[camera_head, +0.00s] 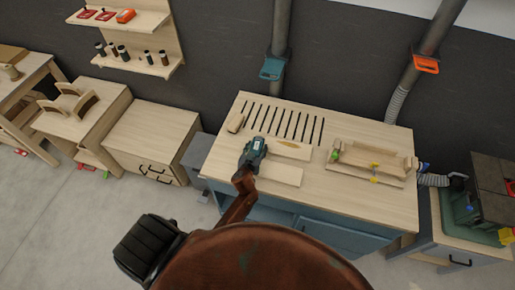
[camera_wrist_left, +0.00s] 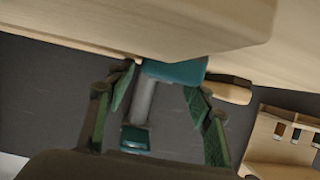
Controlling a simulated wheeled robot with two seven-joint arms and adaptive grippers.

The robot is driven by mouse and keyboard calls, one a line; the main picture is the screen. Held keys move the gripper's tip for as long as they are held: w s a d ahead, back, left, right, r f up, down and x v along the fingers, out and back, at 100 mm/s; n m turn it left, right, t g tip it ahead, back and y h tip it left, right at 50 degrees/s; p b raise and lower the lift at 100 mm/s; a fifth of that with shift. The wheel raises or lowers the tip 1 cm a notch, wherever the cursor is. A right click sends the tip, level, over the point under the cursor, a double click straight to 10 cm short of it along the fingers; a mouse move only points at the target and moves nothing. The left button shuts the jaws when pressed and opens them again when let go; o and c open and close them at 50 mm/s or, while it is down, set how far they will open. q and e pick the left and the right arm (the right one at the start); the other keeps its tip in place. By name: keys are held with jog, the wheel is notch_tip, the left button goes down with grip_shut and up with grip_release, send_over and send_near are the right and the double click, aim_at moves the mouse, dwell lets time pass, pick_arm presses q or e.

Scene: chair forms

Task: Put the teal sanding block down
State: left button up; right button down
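The teal sanding block (camera_wrist_left: 175,70) shows in the left wrist view, against the edge of pale wood and just beyond my fingertips. It looks wider than the gap between them. My left gripper (camera_wrist_left: 160,78) has its two green-padded fingers apart, with wall visible between them. I cannot tell whether a fingertip touches the block. In the head view my left gripper (camera_head: 254,154) is over the front left part of the workbench (camera_head: 350,202), by the pale boards (camera_head: 280,173); the block is not clearly distinct from it there. My right gripper is not in view.
A small wooden block (camera_head: 236,123) lies left of the slots (camera_head: 286,122) in the bench top. A wooden jig (camera_head: 372,163) with green and yellow parts stands on the right. The bench's front right is clear. A grey pipe (camera_head: 281,40) stands behind.

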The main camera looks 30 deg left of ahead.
pick_arm(q)
jog(key=shift+s+f, duration=0.15)
jog(key=shift+f, duration=0.15)
jog(key=c, duration=0.8)
jog(key=shift+r, duration=0.15)
